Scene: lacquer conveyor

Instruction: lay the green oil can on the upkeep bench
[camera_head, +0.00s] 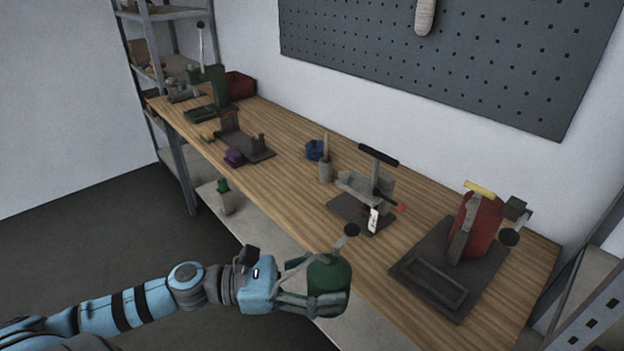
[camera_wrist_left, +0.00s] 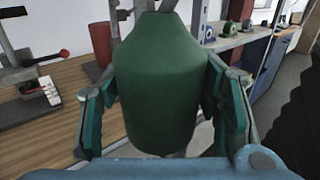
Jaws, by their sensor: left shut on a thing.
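The green oil can (camera_head: 328,275) is held in my left gripper (camera_head: 312,290), whose fingers are shut around its sides. In the head view the can is at the bench's front edge, near the middle bottom. In the left wrist view the green can (camera_wrist_left: 160,85) fills the centre between both fingers and looks roughly upright. The wooden bench (camera_head: 285,200) runs from upper left to lower right behind the can. I cannot tell how high the can is above the bench top. My right gripper is not in view.
A dark lever device (camera_head: 367,195) with a tag and a red machine (camera_head: 476,225) on a dark plate (camera_head: 440,270) stand behind and right of the can. Bare wood lies between the devices.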

